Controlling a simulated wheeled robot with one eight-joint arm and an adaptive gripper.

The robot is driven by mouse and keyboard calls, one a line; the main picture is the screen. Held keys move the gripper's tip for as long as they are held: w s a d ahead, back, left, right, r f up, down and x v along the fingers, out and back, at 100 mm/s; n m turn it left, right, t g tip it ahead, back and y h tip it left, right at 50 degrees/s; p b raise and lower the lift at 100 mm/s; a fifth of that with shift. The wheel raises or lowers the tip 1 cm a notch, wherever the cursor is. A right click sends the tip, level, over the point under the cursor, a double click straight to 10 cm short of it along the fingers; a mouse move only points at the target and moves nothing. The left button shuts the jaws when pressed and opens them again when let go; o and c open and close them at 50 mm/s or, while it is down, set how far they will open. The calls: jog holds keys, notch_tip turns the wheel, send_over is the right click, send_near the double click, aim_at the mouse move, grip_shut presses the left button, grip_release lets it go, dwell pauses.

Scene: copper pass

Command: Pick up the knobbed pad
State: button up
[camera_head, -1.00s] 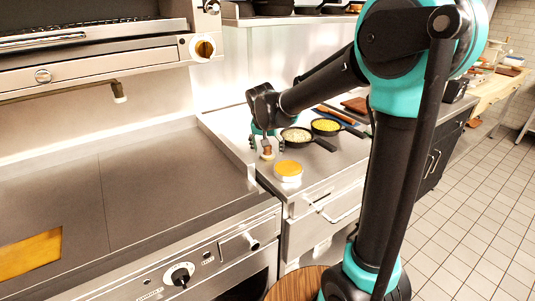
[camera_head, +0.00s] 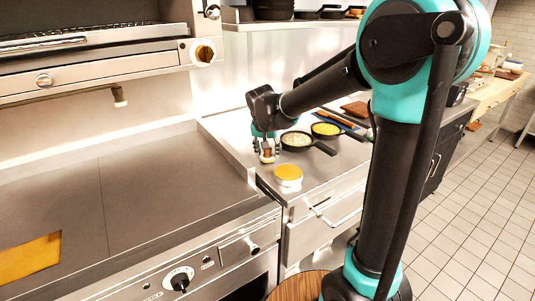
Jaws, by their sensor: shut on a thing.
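The knobbed pad (camera_head: 267,158) is a small pale pad with a brown knob on top. It is on the steel counter just right of the griddle's raised edge. My gripper (camera_head: 267,147) points down over it, with its fingers on both sides of the brown knob, shut on it. The pad's underside is hidden, so I cannot tell whether it touches the counter or is slightly above it.
A white round container with a yellow top (camera_head: 288,175) stands just in front. Two dark pans, one with pale food (camera_head: 296,140) and one with yellow food (camera_head: 326,129), sit close right. The griddle (camera_head: 150,190) is mostly bare, with a yellow-orange patch (camera_head: 28,257).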

notch_tip(320, 180, up, 19)
jog(key=shift+r, duration=0.2)
dwell(0.4)
jog(key=o, duration=0.7)
jog(key=c, duration=0.5)
